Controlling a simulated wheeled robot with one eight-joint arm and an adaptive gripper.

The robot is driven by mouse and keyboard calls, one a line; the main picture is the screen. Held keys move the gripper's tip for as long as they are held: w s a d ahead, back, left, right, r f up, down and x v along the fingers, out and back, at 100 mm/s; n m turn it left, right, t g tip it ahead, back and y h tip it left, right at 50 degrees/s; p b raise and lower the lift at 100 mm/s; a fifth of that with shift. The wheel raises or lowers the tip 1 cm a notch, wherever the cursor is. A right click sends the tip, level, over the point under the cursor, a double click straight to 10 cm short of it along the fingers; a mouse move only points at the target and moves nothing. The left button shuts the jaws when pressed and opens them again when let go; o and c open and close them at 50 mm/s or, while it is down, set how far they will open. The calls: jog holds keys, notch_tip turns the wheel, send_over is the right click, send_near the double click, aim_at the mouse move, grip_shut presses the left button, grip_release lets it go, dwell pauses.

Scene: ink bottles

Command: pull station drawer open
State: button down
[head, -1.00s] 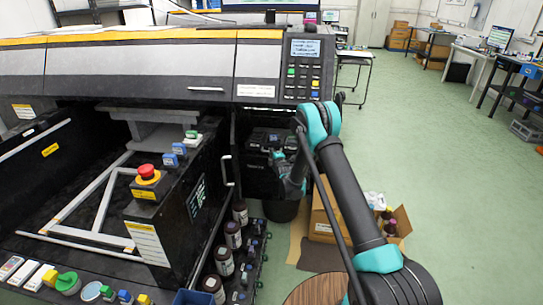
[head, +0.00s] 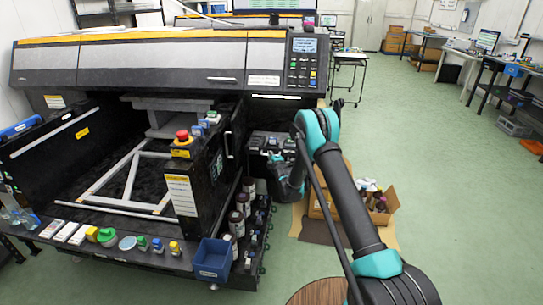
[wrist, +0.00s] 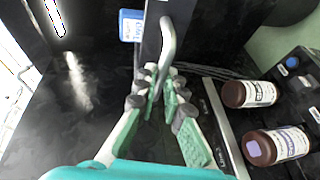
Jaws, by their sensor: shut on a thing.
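My gripper (wrist: 160,90) is shut on a grey bar handle (wrist: 168,40) in the wrist view, with the bar between its fingertips.
Brown bottles (wrist: 249,94) stand close to the right of my gripper in a black rack. A blue bin (head: 213,258) hangs at the machine's front. An open cardboard box (head: 382,216) is on the floor to the right. Green floor is free further right.

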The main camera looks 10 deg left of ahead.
jog(key=shift+s, duration=1.1)
jog(key=c, duration=1.6)
grip_release()
jog(key=v, duration=0.7)
jog(key=shift+s, duration=0.2)
jog(key=shift+d+r, duration=0.1)
jog(key=shift+d, duration=0.05)
